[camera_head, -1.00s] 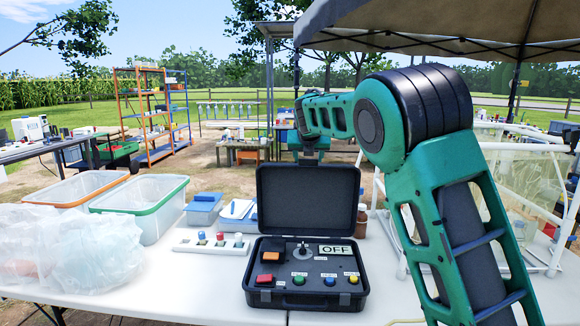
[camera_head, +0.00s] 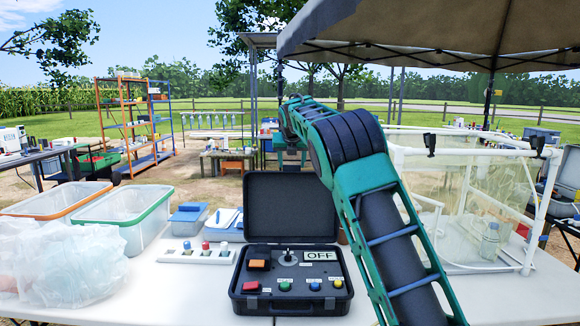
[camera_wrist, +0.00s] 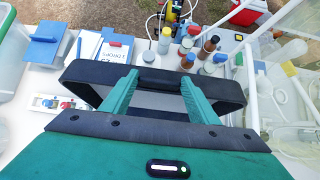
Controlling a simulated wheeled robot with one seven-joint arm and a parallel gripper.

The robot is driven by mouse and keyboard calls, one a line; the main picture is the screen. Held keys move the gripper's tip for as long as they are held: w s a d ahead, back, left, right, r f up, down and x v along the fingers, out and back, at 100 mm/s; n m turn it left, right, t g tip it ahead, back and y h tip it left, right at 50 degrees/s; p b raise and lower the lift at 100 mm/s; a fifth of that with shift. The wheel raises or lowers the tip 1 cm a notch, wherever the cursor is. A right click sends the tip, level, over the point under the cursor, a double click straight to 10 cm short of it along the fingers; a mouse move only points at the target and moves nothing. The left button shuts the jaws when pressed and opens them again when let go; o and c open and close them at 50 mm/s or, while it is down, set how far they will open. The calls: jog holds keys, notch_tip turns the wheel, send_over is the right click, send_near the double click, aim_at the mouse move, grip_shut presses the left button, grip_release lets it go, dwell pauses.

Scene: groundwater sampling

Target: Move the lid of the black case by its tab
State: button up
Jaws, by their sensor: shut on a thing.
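The black case (camera_head: 291,304) stands open on the white table, with its control panel facing me. Its lid (camera_head: 290,210) stands roughly upright at the back; in the wrist view the lid (camera_wrist: 85,76) is a dark band across the middle. My gripper (camera_wrist: 160,77) is at the lid's top edge, its two green fingers reaching over it. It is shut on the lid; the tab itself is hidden. In the head view my arm reaches over the right side of the case, and the fingertips are not clear there.
A white strip with coloured knobs (camera_head: 196,257) and clear bins (camera_head: 125,218) stand left of the case. A clear-walled frame enclosure (camera_head: 490,190) stands to the right. In the wrist view several bottles (camera_wrist: 208,48) stand behind the lid.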

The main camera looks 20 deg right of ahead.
jog(key=shift+d+r, duration=0.1)
jog(key=shift+r, duration=0.3)
jog(key=o, duration=1.5)
jog(key=shift+s+r, duration=0.1)
jog(key=v, duration=1)
jog(key=shift+s, duration=0.2)
